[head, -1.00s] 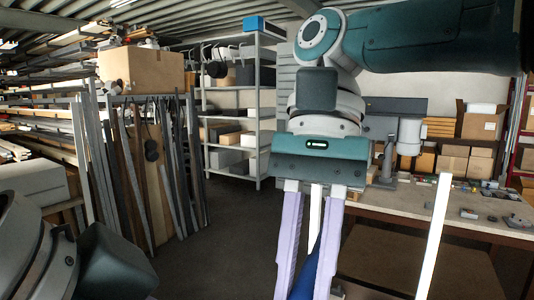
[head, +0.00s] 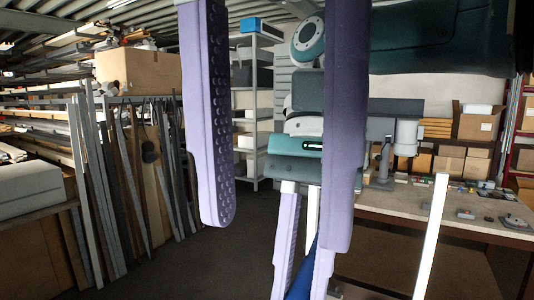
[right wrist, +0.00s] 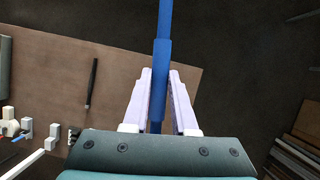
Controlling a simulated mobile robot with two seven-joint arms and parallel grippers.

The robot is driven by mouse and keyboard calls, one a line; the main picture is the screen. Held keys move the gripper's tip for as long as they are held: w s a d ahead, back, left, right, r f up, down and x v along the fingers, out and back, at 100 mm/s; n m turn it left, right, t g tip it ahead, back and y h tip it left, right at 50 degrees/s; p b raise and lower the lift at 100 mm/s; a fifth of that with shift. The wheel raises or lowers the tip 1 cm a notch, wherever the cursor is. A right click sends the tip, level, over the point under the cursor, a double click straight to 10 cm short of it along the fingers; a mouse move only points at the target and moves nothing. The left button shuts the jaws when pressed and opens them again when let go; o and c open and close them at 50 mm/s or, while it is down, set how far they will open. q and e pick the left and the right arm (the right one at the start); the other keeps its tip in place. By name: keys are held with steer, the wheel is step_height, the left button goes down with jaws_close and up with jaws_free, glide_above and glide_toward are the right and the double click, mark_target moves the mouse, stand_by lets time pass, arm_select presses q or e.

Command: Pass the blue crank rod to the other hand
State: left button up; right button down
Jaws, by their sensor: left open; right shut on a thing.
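The blue crank rod shows at the bottom of the head view (head: 302,274). In the right wrist view it (right wrist: 163,55) is long and straight, with a thicker sleeve between the fingers and a thinner length beyond. My right gripper (head: 299,287) is shut on the rod, one finger each side, also in the right wrist view (right wrist: 160,76). My left gripper (head: 276,232) is open and empty, its two lilac fingers hanging down close to the head camera. They overlap the right gripper in the picture; I cannot tell the gap. The rod's ends are out of view.
A workbench (head: 455,212) with small parts stands at the right, with cardboard boxes (head: 478,127) behind. A rack with leaning profiles (head: 110,190) is at the left and a metal shelf (head: 257,110) at the back. Open floor (head: 215,250) lies between.

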arm_select(q)
step_height(320, 180, down, 12)
steer(key=shift+s+r, duration=0.15)
steer(key=shift+r, duration=0.05)
stand_by(0.4)
jaws_close()
stand_by(0.3)
steer(key=shift+d, duration=0.1)
arm_select(e)
steer(key=c, duration=0.6)
jaws_free()
